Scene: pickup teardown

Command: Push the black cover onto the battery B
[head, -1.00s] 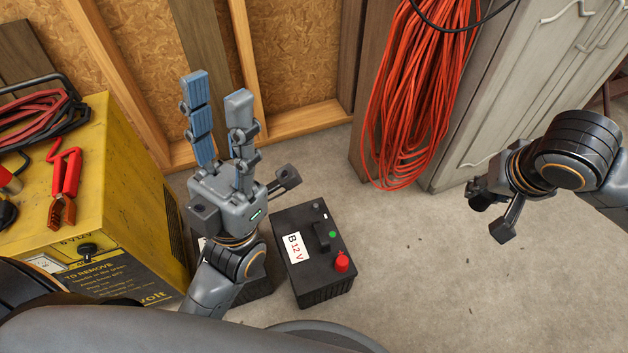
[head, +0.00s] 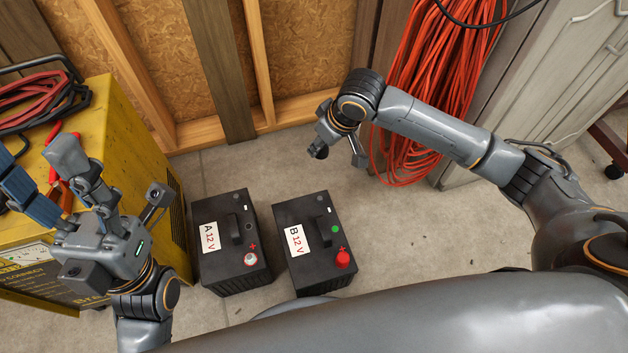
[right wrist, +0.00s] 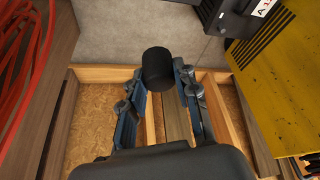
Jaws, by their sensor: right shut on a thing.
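Battery B (head: 308,222) is a black box with a "B 12 V" label, standing on the floor. It has a red cover (head: 342,258) at its near corner, a green dot, and an uncovered terminal (head: 320,198) at its far end. The black cover (right wrist: 157,66) is a short cylinder held between the fingers of my right gripper (right wrist: 160,80), shown in the right wrist view. In the head view my right gripper (head: 340,145) is above and beyond battery B, apart from it; the cover cannot be made out there. My left gripper (head: 36,165) is open and empty over the yellow charger.
Battery A (head: 220,220) stands just left of battery B and also shows in the right wrist view (right wrist: 232,15). The yellow charger (head: 165,200) is at the left. An orange cord (head: 420,75) hangs on the right. Open floor (head: 400,240) lies right of battery B.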

